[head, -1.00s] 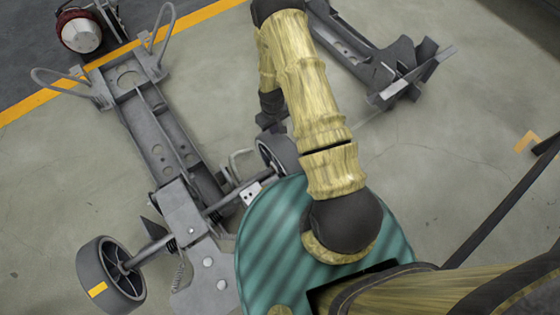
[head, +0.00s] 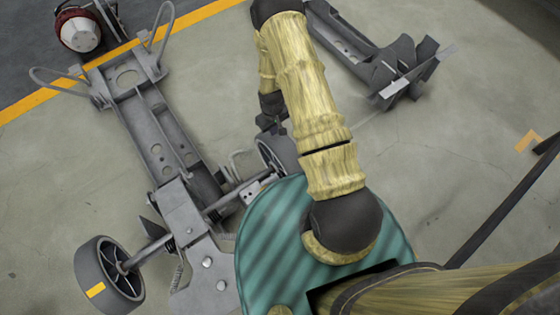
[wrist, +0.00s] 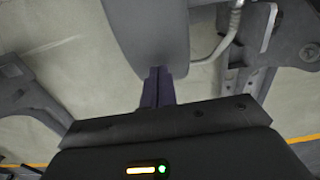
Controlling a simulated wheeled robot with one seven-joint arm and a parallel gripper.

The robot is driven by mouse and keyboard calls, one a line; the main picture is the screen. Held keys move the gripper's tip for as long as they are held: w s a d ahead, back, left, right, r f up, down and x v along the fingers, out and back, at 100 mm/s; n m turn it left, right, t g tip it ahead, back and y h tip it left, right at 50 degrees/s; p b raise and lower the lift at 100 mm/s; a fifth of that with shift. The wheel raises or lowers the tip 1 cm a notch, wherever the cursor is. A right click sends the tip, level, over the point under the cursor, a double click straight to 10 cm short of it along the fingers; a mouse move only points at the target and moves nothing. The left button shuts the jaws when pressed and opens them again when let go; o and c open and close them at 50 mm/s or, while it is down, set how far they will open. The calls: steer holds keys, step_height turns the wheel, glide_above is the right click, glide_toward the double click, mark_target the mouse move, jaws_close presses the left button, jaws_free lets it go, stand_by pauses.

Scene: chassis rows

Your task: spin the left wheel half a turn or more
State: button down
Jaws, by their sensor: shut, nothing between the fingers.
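Two grey wheels sit on one axle of the chassis in the head view. The wheel at picture left (head: 112,277) carries a yellow mark on its tread and stands clear of my arm. The other wheel (head: 284,152) is partly hidden by my arm. My gripper (head: 282,130) is at the top of this second wheel. In the wrist view, the shut fingers (wrist: 158,88) meet the lower edge of the wheel's grey tread (wrist: 150,30), touching or nearly touching it. Nothing is held. I cannot tell which wheel the task calls left.
The chassis frame (head: 160,135) runs up and left from the axle. A second metal frame (head: 385,75) lies at the upper right. A red and white round part (head: 80,32) is at the top left. Floor on the right is mostly clear, with a dark bar (head: 505,205).

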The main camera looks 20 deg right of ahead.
steer(key=shift+f, duration=0.5)
steer(key=shift+s+r, duration=0.1)
steer(key=shift+s, duration=0.1)
steer(key=s+d+p, duration=0.2)
steer(key=s+d, duration=0.1)
steer(key=s, duration=0.6)
steer(key=s+d+p, duration=0.2)
steer(key=s, duration=0.6)
steer(key=shift+s+d+r, duration=0.15)
steer(key=shift+s+d, duration=0.25)
step_height(320, 180, up, 4)
steer(key=p, duration=0.3)
steer(key=shift+f, duration=0.2)
steer(key=shift+w, duration=0.1)
